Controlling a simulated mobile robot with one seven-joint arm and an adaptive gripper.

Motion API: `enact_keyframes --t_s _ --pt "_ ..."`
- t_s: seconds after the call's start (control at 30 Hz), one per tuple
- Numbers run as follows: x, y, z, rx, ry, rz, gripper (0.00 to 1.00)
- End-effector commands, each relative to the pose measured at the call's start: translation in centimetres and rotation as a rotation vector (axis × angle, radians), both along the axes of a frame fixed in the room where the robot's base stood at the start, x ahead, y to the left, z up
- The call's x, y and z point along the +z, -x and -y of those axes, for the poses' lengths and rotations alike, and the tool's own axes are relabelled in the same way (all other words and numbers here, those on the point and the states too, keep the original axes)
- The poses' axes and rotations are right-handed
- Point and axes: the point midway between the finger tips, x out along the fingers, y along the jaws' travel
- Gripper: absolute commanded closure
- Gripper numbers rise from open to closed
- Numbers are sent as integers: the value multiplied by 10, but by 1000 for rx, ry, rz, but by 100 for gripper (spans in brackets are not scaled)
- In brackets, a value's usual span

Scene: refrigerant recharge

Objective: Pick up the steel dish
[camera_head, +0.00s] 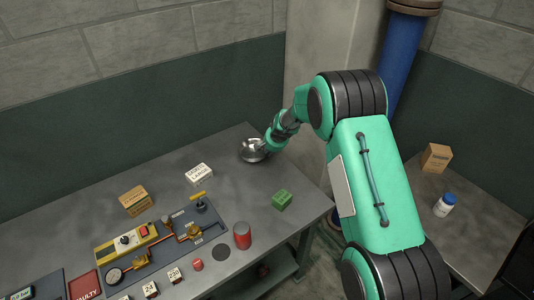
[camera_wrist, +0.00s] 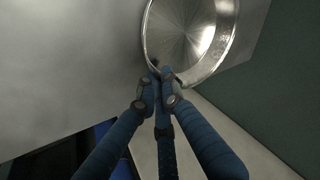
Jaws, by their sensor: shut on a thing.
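The steel dish (camera_head: 251,151) is at the far corner of the grey workbench in the head view. It is round, shallow and shiny. In the wrist view the dish (camera_wrist: 195,30) fills the upper middle, with its near rim between my fingertips. My gripper (camera_wrist: 162,75) is shut on that rim. In the head view my gripper (camera_head: 268,147) is at the right side of the dish, partly hidden by my own wrist. I cannot tell whether the dish touches the bench or is slightly above it.
The workbench (camera_head: 240,190) holds a white box (camera_head: 199,175), a green block (camera_head: 282,200), a brown box (camera_head: 136,200), a red can (camera_head: 242,235) and a gauge panel (camera_head: 160,245). The wall is close behind the dish. A side table (camera_head: 470,230) holds a carton (camera_head: 436,158) and a bottle (camera_head: 445,205).

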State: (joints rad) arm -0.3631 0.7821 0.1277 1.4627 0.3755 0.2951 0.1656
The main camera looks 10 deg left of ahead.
Motion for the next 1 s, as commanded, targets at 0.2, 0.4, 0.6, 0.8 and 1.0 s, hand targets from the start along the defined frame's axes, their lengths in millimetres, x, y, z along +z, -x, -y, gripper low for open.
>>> enact_keyframes --t_s 0.2,0.4,0.6,0.8,1.0 --pt "29 -2 -1 0 -2 4 100" --pt "32 19 8 -1 -1 1 100" --pt "35 48 19 -1 -1 1 100" --pt "37 77 31 -1 -1 1 100" --pt "39 105 42 0 -1 2 100"
